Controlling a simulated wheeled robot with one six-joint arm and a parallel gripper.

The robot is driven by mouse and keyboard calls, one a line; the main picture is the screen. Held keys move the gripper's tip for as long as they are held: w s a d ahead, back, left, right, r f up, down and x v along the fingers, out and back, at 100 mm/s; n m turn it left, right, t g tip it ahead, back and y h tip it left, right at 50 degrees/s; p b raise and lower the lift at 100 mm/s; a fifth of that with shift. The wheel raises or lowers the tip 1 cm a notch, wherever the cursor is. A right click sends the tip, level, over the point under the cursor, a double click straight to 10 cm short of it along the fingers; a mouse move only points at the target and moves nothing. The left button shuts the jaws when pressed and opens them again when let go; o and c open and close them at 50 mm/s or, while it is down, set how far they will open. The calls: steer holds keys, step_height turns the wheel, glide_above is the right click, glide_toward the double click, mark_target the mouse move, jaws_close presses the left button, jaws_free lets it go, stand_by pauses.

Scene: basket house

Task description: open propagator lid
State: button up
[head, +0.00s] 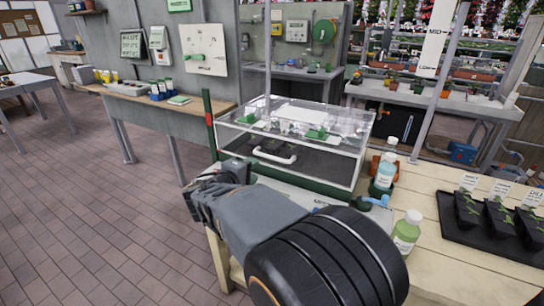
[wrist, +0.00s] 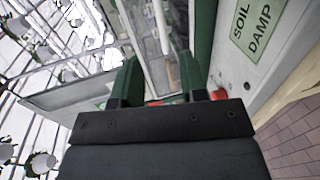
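The propagator (head: 335,165) is a clear box with a dark green base on the wooden bench. Its clear lid (head: 345,120) has green vents on top and appears shut. A white bar handle (head: 275,157) shows at its front. My gripper (head: 238,170) is at the front left of the propagator, below and left of the handle, and partly hidden by its own body. In the wrist view my gripper (wrist: 160,70) has two dark fingers spread apart with a gap between them. Clear panels lie beyond; I see nothing held. Contact with the propagator cannot be told.
A blue-labelled bottle (head: 384,175) and a green bottle (head: 406,232) stand right of the propagator. A black tray of seedling pots (head: 460,232) is further right. A red-and-green post (head: 209,122) rises at the left. The wrist view shows a "SOIL DAMP" label (wrist: 255,30) and red knob (wrist: 219,94).

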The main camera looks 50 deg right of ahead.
mark_target(271, 158)
steer(key=x, duration=1.2)
steer(key=shift+d+f, duration=0.1)
steer(key=shift+d, duration=0.2)
steer(key=shift+c, duration=0.4)
jaws_close()
